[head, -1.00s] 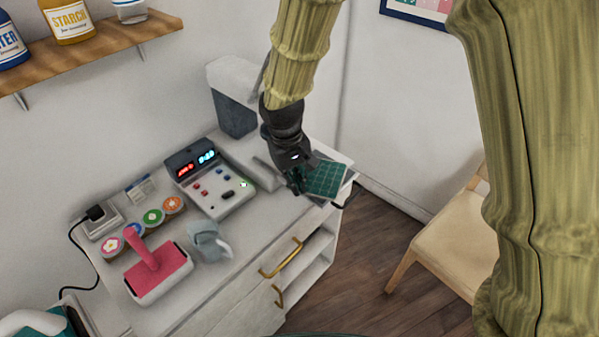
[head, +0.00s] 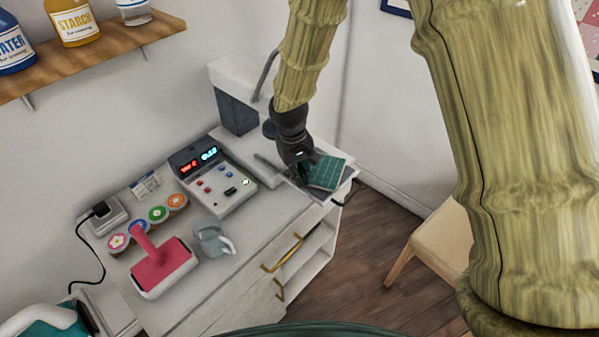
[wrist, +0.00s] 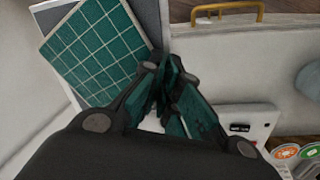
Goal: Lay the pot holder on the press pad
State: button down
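The pot holder, a green square with a pale grid (head: 327,173), lies at the right end of the cabinet top. In the wrist view the pot holder (wrist: 94,50) lies turned slightly on a grey flat surface (wrist: 146,13), which looks like the press pad; part of its edge shows around the pot holder. My gripper (head: 304,176) is low at the pot holder's left side. In the wrist view my gripper (wrist: 172,70) has its teal-padded fingertips close together beside the pot holder's edge. I see no cloth between them. Contact is unclear.
A control box with lit displays (head: 215,180) stands left of my gripper. A grey-blue object with a pale handle (head: 213,239) and a pink-topped block (head: 163,268) are farther left. A brass drawer handle (head: 283,254) sticks out in front. A wooden chair (head: 437,240) stands right.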

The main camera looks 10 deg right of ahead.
jog(key=shift+f, duration=0.1)
jog(key=c, duration=1.6)
grip_release()
jog(key=shift+c, duration=0.2)
notch_tip(320, 180, up, 12)
jog(key=a+b, duration=0.1)
jog(key=shift+s+a+b, duration=0.15)
jog(key=shift+b, duration=0.2)
